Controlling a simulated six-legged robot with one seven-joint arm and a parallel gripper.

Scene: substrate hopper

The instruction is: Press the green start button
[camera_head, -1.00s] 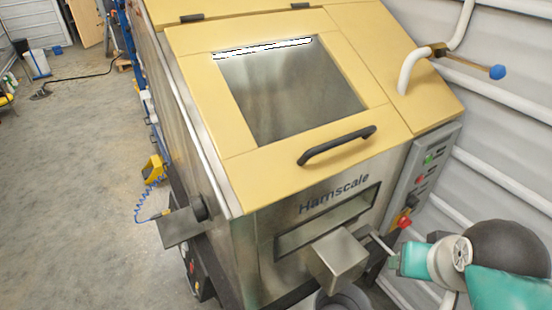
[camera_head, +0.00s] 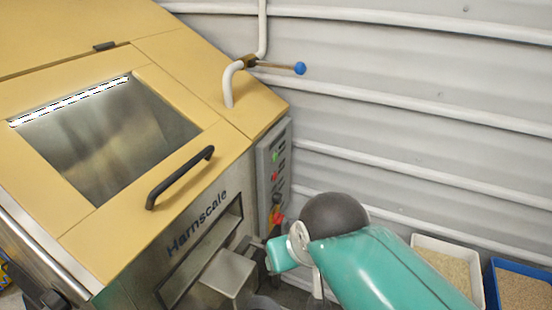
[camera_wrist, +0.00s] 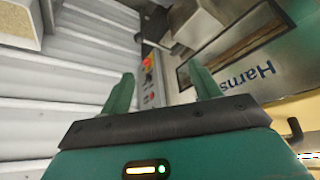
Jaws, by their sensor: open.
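The green start button (camera_head: 275,156) is small and round, near the top of the grey control panel (camera_head: 262,172) on the hopper's right side. Red buttons and a larger red knob (camera_head: 278,216) sit below it. In the wrist view, my gripper (camera_wrist: 161,84) is open and empty, its two green fingers apart. The control panel shows between and beyond them, with the red knob (camera_wrist: 148,61) nearest the top. I cannot make out the green button there; the gripper body may hide it.
The yellow-lidded steel hopper (camera_head: 100,225) has a black handle (camera_head: 180,178) and a jutting metal spout (camera_head: 228,272). A blue-tipped lever (camera_head: 300,68) sticks out above the panel. A corrugated wall (camera_head: 420,110) stands close behind. White (camera_head: 419,240) and blue (camera_head: 491,285) bins stand right.

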